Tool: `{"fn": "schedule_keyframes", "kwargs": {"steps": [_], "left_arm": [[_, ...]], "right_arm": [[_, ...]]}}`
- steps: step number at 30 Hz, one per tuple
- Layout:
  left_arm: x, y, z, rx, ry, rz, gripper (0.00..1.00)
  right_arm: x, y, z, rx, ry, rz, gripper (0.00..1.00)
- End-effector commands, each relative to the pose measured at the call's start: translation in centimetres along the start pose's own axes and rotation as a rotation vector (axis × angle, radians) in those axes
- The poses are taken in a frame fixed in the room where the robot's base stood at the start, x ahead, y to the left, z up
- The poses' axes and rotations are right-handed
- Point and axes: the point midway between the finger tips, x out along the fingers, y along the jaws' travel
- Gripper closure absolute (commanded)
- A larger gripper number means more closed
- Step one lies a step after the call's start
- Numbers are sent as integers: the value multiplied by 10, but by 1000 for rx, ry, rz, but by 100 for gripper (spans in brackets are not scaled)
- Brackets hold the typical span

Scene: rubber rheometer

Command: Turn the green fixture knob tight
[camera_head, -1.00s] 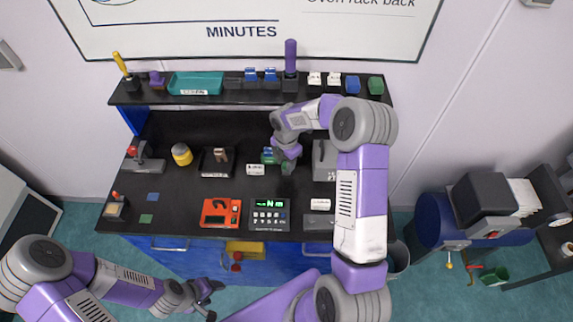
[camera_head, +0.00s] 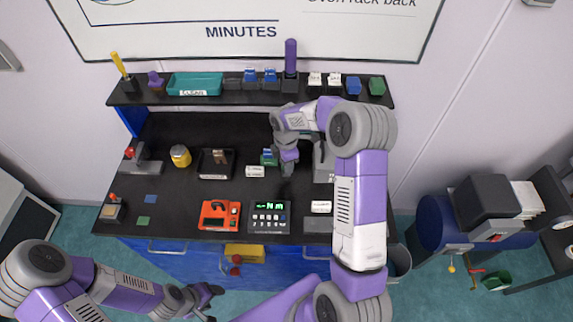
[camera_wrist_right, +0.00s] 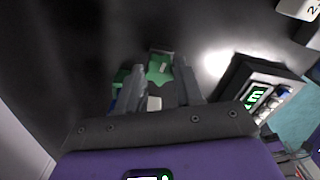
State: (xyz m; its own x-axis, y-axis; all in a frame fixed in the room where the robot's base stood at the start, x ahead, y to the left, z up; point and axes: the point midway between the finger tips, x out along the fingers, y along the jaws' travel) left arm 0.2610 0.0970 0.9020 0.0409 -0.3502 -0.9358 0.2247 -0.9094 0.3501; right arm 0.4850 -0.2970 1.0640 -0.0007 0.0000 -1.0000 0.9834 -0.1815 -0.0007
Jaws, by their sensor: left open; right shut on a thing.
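The green fixture knob (camera_wrist_right: 159,68) shows in the right wrist view between the two grey fingertips of my right gripper (camera_wrist_right: 160,76), which is shut on it. More green parts (camera_wrist_right: 120,77) show just left of the fingers. In the head view, my right gripper (camera_head: 287,168) reaches down to the bench, just right of a small green and blue fixture (camera_head: 268,158). The knob itself is hidden there by the gripper. My left gripper (camera_head: 208,301) is open and empty, low in front of the bench.
A digital readout box (camera_head: 269,217) and an orange device (camera_head: 220,215) stand at the bench's front. A grey block (camera_head: 323,170) stands close right of the right gripper. A white label block (camera_head: 255,171) and a dark tray (camera_head: 216,164) lie to its left.

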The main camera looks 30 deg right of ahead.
Motion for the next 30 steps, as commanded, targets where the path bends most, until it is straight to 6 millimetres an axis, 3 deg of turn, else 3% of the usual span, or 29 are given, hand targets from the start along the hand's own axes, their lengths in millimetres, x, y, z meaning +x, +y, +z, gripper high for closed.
{"fn": "schedule_keyframes", "kwargs": {"steps": [12,20,21,24,30], "left_arm": [[13,-5,-1,0,0,0,42],[12,-5,0,0,0,0,42],[12,-5,-1,0,0,0,42],[12,-5,0,0,0,0,42],[13,-5,-1,0,0,0,42]], "right_arm": [[-1,2,0,378,1,5,95],[-2,2,0,400,2,5,95],[-2,2,0,400,2,5,58],[-2,1,0,399,1,4,47],[-1,1,0,398,1,2,47]]}}
